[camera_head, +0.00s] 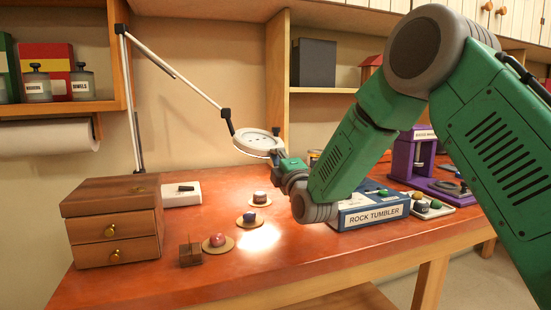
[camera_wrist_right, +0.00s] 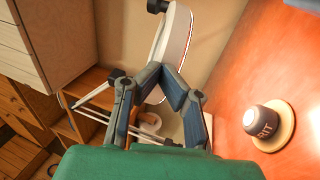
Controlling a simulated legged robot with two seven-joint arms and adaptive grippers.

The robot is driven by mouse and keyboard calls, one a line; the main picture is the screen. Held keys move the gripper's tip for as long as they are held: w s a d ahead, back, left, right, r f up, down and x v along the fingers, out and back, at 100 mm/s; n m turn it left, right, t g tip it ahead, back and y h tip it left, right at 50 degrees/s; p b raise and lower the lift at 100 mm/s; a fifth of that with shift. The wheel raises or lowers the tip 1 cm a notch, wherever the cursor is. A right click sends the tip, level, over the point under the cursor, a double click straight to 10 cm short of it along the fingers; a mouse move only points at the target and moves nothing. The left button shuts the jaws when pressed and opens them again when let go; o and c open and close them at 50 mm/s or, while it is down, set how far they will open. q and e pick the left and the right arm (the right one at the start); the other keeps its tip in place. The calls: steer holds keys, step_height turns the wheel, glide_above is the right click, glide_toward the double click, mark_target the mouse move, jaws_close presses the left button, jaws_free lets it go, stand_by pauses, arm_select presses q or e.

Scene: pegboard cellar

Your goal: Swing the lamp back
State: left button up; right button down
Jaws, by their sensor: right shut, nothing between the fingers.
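The lamp (camera_head: 257,143) has a round white head on a jointed white arm (camera_head: 170,68) that rises from the back left of the workbench. Its head hangs over the bench, and a bright patch of light lies on the red top below. My right gripper (camera_head: 279,153) is at the right side of the lamp head. In the wrist view the gripper (camera_wrist_right: 168,70) has its fingertips together, with nothing between them. The lamp head's rim (camera_wrist_right: 177,40) is just beyond the fingertips; I cannot tell whether they touch. My left gripper is not in view.
A wooden drawer box (camera_head: 112,225) stands at the left. Small pieces on round coasters (camera_head: 217,250) lie mid-bench; one is a jar (camera_wrist_right: 262,121). The rock tumbler (camera_head: 372,216) is under my right arm. A purple press (camera_head: 405,160) stands behind.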

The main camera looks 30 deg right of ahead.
steer(key=shift+n+y, duration=0.4)
steer(key=shift+y, duration=0.4)
steer(key=w+d, duration=0.2)
steer(key=w, duration=0.1)
steer(key=w+d, duration=0.1)
steer(key=w, duration=0.1)
steer(key=shift+w+d+f, duration=0.1)
steer(key=shift+w+d, duration=0.1)
steer(key=shift+w, duration=0.05)
steer(key=shift+r, duration=0.25)
steer(key=shift+w, duration=0.15)
steer(key=shift+f, duration=0.15)
steer(key=s+a, duration=0.1)
steer(key=s, duration=1.2)
steer(key=shift+a+f, duration=0.15)
steer(key=shift+f, duration=0.15)
